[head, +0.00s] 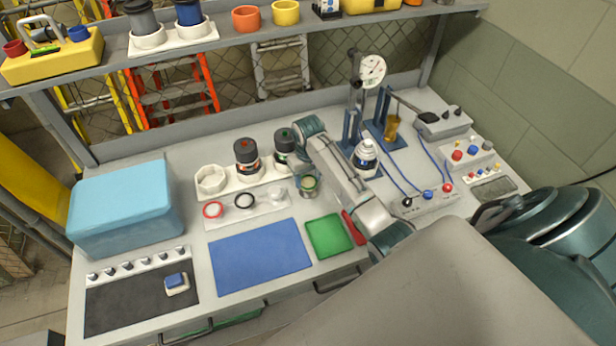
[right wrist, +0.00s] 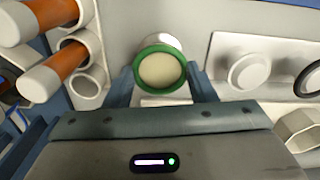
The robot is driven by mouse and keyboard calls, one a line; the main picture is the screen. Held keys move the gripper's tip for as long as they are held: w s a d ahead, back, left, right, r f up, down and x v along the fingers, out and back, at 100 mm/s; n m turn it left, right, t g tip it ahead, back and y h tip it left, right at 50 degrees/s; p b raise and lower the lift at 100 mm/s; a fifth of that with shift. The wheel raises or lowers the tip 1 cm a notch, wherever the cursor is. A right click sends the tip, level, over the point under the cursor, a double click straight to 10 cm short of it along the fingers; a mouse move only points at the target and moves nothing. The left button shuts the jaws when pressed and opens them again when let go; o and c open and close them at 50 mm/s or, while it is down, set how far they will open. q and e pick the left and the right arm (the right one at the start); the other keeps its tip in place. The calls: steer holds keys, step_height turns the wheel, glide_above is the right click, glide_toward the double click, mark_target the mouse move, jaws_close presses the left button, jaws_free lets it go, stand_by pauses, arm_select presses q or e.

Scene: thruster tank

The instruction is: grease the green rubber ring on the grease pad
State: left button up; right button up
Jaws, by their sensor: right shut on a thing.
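The green rubber ring (right wrist: 139,72) shows in the right wrist view between the two fingers of my right gripper (right wrist: 160,88). The gripper is shut on it. The cream face of the grease pad (right wrist: 161,70) fills the ring's opening, and its small round holder stands on the bench. In the head view the pad (head: 309,185) sits below my right gripper (head: 308,175), left of the forearm. The ring is over or against the pad; whether they touch I cannot tell. My left gripper is not in view.
A white strip holds a red ring (head: 212,210), a black ring (head: 244,200) and a bare peg (head: 278,193). A blue mat (head: 260,258) and green mat (head: 328,236) lie in front.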

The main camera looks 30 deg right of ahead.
steer(key=shift+n, duration=0.4)
steer(key=m, duration=0.9)
steer(key=n, duration=0.9)
